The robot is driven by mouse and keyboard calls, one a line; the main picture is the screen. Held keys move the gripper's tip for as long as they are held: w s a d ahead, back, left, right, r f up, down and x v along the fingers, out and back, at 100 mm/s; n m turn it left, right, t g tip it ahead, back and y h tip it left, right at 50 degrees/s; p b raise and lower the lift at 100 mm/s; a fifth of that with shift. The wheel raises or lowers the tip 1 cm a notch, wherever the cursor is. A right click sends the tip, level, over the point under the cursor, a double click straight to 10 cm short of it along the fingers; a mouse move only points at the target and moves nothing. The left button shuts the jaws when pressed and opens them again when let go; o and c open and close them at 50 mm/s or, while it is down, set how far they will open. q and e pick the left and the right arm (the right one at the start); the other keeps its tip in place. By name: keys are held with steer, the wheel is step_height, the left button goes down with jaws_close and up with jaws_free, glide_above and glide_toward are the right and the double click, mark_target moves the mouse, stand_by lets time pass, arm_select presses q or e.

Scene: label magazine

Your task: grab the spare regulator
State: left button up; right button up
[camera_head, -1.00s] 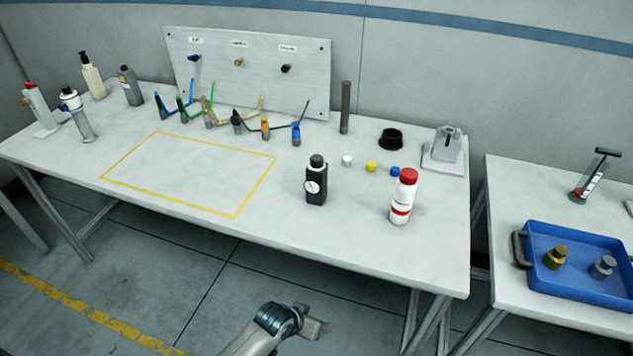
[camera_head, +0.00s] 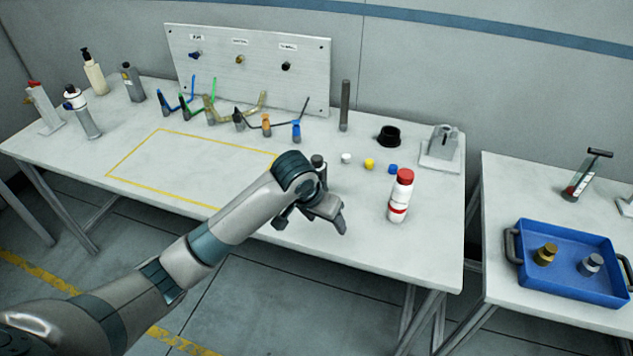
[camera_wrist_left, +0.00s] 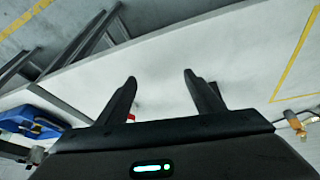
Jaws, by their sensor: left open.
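A black block with a round white dial and a knob on top, which looks like the regulator, stands on the main table; only its knob (camera_head: 318,161) shows clearly in the head view, the rest hidden behind my left gripper. My left gripper (camera_head: 311,223) is open at the table's front edge, left of the red-capped white bottle. In the left wrist view its fingers (camera_wrist_left: 160,78) are apart with only pale tabletop between them. I cannot make out the regulator in that view. My right gripper is not in view.
The red-capped bottle (camera_head: 401,196) stands close to the right of my left gripper. White, yellow (camera_head: 369,164) and blue caps lie behind. A blue tray (camera_head: 570,287) with brass and silver pieces is on the right table. The yellow-outlined area (camera_head: 180,165) is clear of objects.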

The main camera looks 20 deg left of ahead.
arm_select(q)
steer(key=w+a+r+n+y, duration=0.1)
steer(key=w+a+r, duration=0.3)
steer(key=w+r, duration=0.35)
steer(key=n, duration=0.1)
glide_toward(315, 160)
steer(key=shift+d+f+y, duration=0.2)
steer(key=shift+f+y, duration=0.05)
steer(key=shift+y, duration=0.05)
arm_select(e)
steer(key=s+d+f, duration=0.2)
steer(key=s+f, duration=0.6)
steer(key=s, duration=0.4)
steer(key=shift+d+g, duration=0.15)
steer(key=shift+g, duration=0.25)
arm_select(q)
steer(key=shift+f, duration=0.1)
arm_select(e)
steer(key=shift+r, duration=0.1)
arm_select(q)
steer(key=p+x, duration=0.3)
steer(key=x, duration=0.8)
steer(key=shift+w+f, duration=0.25)
steer(key=shift+f, duration=0.15)
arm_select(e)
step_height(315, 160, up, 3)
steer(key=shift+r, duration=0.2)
